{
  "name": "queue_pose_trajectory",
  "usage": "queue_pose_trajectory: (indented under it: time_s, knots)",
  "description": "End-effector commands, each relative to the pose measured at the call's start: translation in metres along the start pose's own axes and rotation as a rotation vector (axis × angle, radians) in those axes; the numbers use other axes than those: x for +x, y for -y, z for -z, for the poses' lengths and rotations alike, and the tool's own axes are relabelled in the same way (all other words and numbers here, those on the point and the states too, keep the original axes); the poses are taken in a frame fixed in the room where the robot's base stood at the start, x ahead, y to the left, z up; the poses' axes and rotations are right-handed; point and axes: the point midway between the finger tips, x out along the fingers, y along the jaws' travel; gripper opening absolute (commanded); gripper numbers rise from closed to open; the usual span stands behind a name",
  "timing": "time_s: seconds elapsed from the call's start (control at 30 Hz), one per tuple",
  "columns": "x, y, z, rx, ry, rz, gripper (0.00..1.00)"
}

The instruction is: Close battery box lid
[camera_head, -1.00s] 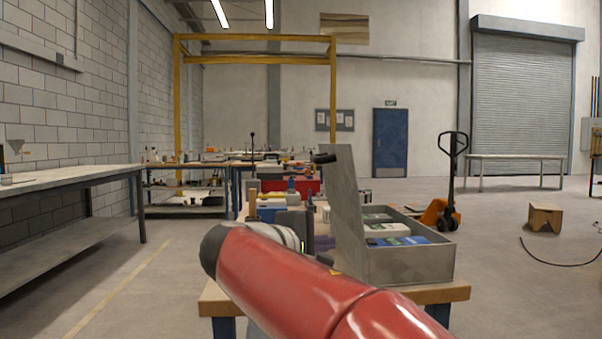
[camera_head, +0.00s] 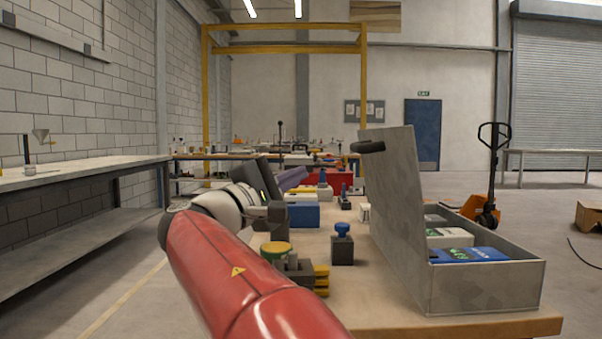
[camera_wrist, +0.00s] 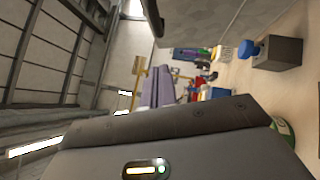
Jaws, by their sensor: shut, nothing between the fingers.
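The battery box (camera_head: 490,292) is a grey metal box on the right of the wooden table, with blue and white batteries (camera_head: 470,254) inside. Its lid (camera_head: 395,210) stands open, raised steeply along the box's left side and leaning slightly left. A dark handle (camera_head: 368,147) juts from the lid's top edge toward the left. My gripper (camera_head: 293,178) is shut and empty, left of the lid and apart from it. Its purple fingers also show together in the wrist view (camera_wrist: 158,90). A grey panel and dark bar at the top there look like the lid and its handle.
A block with a blue knob (camera_head: 343,246) stands on the table left of the lid. A green and yellow button (camera_head: 276,252) and yellow-grey pieces (camera_head: 310,274) lie near my arm. A blue bin (camera_head: 303,214) and a red box (camera_head: 345,182) are farther back.

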Motion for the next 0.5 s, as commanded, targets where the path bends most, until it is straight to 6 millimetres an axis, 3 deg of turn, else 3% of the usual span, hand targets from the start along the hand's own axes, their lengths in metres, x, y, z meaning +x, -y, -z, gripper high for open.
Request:
queue_pose_trajectory:
  time_s: [0.3, 0.5]
  knots:
    - [0.070, -0.002, -0.001, -0.001, 0.005, 0.001, 0.00]
    - [0.093, 0.000, -0.019, 0.002, 0.001, 0.002, 0.00]
